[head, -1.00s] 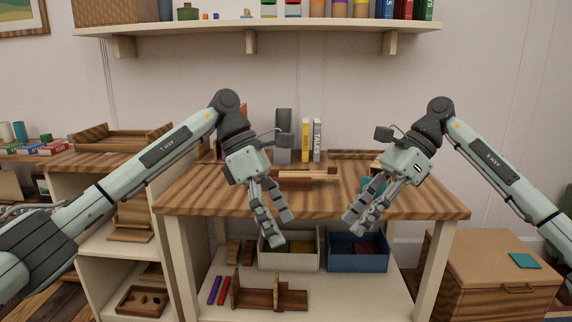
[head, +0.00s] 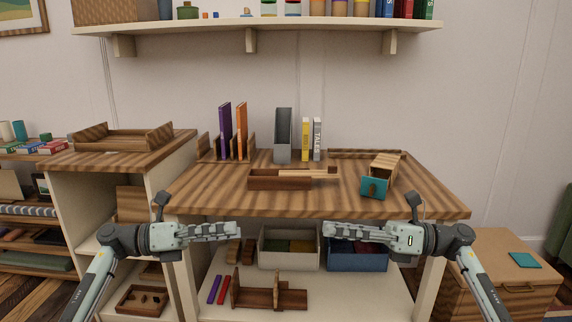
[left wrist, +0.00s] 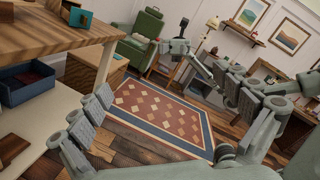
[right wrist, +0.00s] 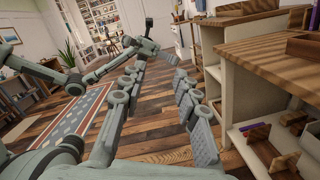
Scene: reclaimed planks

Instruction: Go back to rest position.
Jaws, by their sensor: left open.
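My left gripper (head: 238,231) is low in front of the desk, its fingers pointing right across the picture. My right gripper (head: 326,231) is at the same height, its fingers pointing left towards it. A gap separates the two grippers. Both are empty. The right wrist view shows the right fingers spread apart with nothing between them. The left fingers are open too. The forearms come up from the bottom corners of the head view. Both grippers are below the desktop (head: 225,192) level and hide parts of the lower shelf area.
On the desktop are a wooden box (head: 280,180), a small case with a teal front (head: 374,187), upright books (head: 305,140) and a grey holder (head: 283,135). Below are a light bin (head: 289,262) and a blue bin (head: 357,261). A wooden chest (head: 490,270) stands right.

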